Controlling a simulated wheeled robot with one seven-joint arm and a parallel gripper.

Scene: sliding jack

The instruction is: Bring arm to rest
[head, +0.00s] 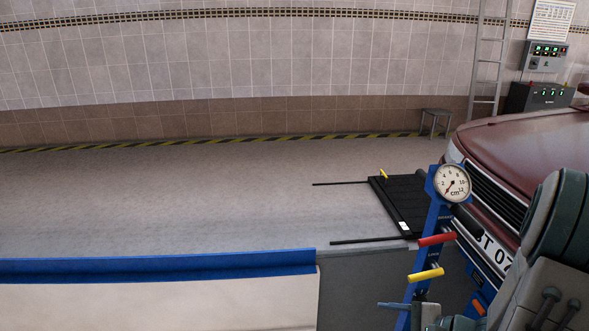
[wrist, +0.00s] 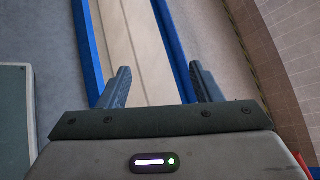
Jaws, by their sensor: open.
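My gripper (wrist: 160,85) shows in the wrist view with its two fingers well apart and nothing between them. Beyond the fingers lie the floor and a pale strip edged in blue. In the head view my arm fills the lower right corner, and the gripper's fingers cannot be made out there. The blue jack (head: 430,240) stands left of my arm, in front of the car. It carries a round gauge (head: 453,183), a red handle (head: 437,239) and a yellow handle (head: 426,274). My arm covers part of the jack's lower end.
A dark red car (head: 525,150) stands at the right. A black plate (head: 398,202) with a yellow handle lies on the floor beside the jack. A blue rail (head: 160,267) edges the pale pit. A stool (head: 435,120) and ladder stand at the wall. The left floor is clear.

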